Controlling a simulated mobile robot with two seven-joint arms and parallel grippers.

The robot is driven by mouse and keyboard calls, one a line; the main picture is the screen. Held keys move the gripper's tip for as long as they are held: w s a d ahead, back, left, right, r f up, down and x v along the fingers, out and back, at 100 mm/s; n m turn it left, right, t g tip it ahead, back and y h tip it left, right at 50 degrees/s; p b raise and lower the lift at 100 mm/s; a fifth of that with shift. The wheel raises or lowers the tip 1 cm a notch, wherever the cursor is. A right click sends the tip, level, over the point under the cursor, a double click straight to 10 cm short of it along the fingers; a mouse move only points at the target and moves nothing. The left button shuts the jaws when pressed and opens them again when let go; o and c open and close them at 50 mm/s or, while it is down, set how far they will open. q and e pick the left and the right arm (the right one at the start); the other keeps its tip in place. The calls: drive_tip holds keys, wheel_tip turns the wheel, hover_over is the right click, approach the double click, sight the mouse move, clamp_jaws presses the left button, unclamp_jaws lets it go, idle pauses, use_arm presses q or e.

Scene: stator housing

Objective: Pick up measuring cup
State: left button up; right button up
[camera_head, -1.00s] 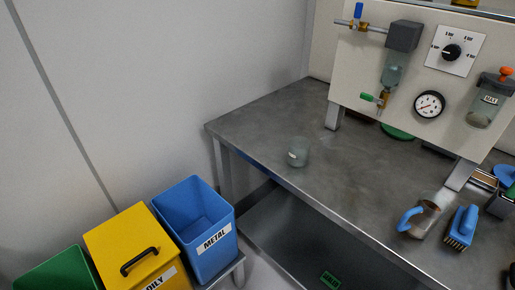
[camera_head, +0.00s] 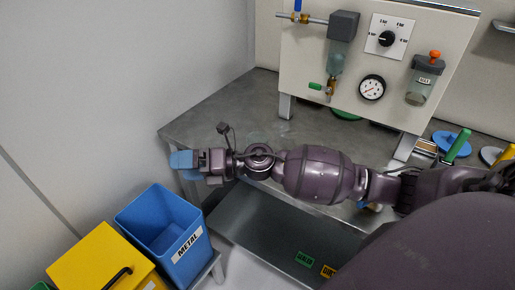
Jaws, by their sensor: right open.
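My right arm reaches in from the right across the table. My right gripper (camera_head: 184,163), with blue fingers, is open and empty off the table's left corner, above the blue bin. A small clear cup (camera_head: 255,138) on the table is nearly all hidden behind my arm; only a faint part near its rim shows. A jug with a blue handle, seen earlier at the table's front right, is hidden behind my arm too. A bit of blue (camera_head: 370,206) shows under the arm, but I cannot tell whether it is the jug or the brush. My left gripper is out of view.
A panel with a dial, gauge (camera_head: 372,88) and valves stands at the back of the metal table (camera_head: 205,128). A blue METAL bin (camera_head: 170,222) and a yellow bin (camera_head: 95,262) stand lower left. The table's left back area is clear.

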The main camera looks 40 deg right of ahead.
drive_tip(key=w+d+n+g+h, duration=0.4)
drive_tip(key=d+h, duration=0.3)
drive_tip(key=d, duration=0.6)
drive_tip(key=w+d+n+g+h, duration=0.4)
drive_tip(key=d+h, duration=0.3)
drive_tip(key=d, duration=0.5)
drive_tip(key=shift+n, duration=0.7)
drive_tip(key=f, duration=1)
drive_tip(key=shift+s+a+f, duration=0.3)
drive_tip(key=shift+a+f, duration=0.05)
drive_tip(key=shift+a, duration=0.05)
drive_tip(key=shift+c, duration=0.2)
drive_tip(key=shift+r, duration=0.1)
drive_tip(key=c, duration=1)
